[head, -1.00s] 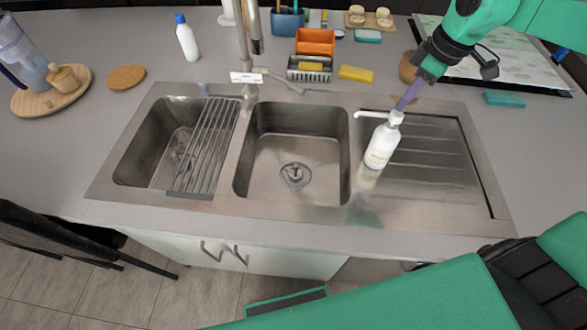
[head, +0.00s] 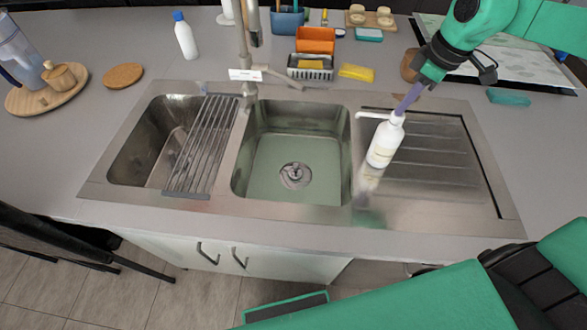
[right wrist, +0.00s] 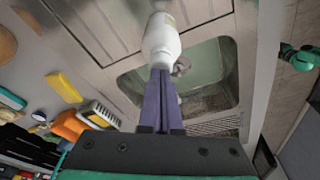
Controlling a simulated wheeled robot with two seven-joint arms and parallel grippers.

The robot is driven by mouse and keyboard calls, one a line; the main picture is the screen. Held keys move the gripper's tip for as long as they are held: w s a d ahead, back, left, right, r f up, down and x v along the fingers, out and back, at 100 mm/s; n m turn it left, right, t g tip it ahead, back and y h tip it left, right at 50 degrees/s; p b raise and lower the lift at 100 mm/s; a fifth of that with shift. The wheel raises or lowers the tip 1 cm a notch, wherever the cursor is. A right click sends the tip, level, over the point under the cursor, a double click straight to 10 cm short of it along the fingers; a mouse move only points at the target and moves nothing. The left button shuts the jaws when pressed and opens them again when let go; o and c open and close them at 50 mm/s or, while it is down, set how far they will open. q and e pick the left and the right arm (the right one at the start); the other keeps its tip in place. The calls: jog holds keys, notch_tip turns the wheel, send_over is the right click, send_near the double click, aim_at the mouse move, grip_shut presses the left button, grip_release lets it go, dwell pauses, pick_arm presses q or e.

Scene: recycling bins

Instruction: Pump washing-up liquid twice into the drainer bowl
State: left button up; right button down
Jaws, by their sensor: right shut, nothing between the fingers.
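The white pump bottle (head: 384,143) stands upright on the ribbed drainboard, close to the right rim of the middle bowl. Its nozzle points left to that bowl. My right gripper (head: 402,108) is shut, with its purple fingertips at the top of the pump head and nothing between them. In the right wrist view the shut fingers (right wrist: 161,98) point at the bottle (right wrist: 160,40). The middle sink bowl (head: 265,140) has a round drain, and its floor and walls look pale green.
A left bowl (head: 125,160) has a roll-up rack (head: 203,145) over its right side. The tap (head: 242,50) stands behind the bowls. A yellow sponge (head: 356,72), a grey caddy (head: 310,67) and an orange box (head: 315,40) are at the back. The drainboard (head: 440,180) right of the bottle is clear.

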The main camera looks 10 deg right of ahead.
jog(key=shift+r, duration=0.1)
jog(key=shift+w+p+v, duration=0.2)
jog(key=shift+p+v, duration=0.5)
jog(key=shift+v, duration=0.7)
jog(key=shift+a+r, duration=0.1)
jog(key=shift+a, duration=0.1)
jog(key=shift+s+d+b+x, duration=0.1)
jog(key=shift+s+b+x, duration=0.05)
jog(key=shift+b+x, duration=0.65)
jog(key=shift+s+d+b+x, duration=0.1)
jog(key=shift+d+b+x, duration=0.05)
jog(key=shift+b+x, duration=0.65)
jog(key=shift+w+a+p+v, duration=0.1)
jog(key=shift+p+v, duration=0.4)
jog(key=shift+v, duration=0.25)
jog(key=shift+w+a+p+v, duration=0.15)
jog(key=shift+p+v, duration=0.35)
jog(key=shift+v, duration=0.25)
jog(key=shift+r, duration=0.1)
